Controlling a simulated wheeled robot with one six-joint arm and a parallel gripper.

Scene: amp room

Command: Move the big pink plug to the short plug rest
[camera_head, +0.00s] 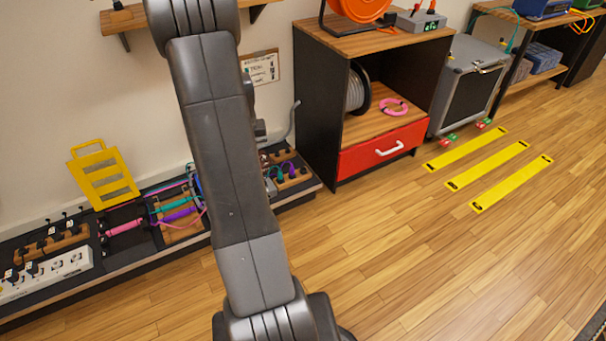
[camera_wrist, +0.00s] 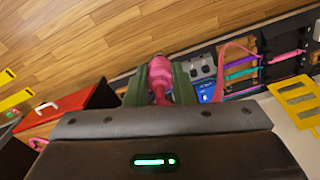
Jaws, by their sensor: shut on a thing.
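In the wrist view my gripper (camera_wrist: 160,82) is shut on a big pink plug (camera_wrist: 160,72), held between its two green fingers. The plug's far end points away from the gripper, over the wooden floor and shelf edge. In the head view my arm hides the gripper and the held plug. Wooden plug holders stand on the low dark shelf: one (camera_head: 286,184) at its right end with dark and purple plugs, another (camera_head: 183,232) left of my arm by teal and purple pieces. I cannot tell which is the short plug rest.
Another pink piece (camera_head: 124,228) lies further left on the shelf, near a white power strip (camera_head: 52,275). A yellow rack (camera_head: 103,178) leans on the wall. A cabinet with a red drawer (camera_head: 384,150) stands right of the shelf. Open floor (camera_head: 400,265) lies in front.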

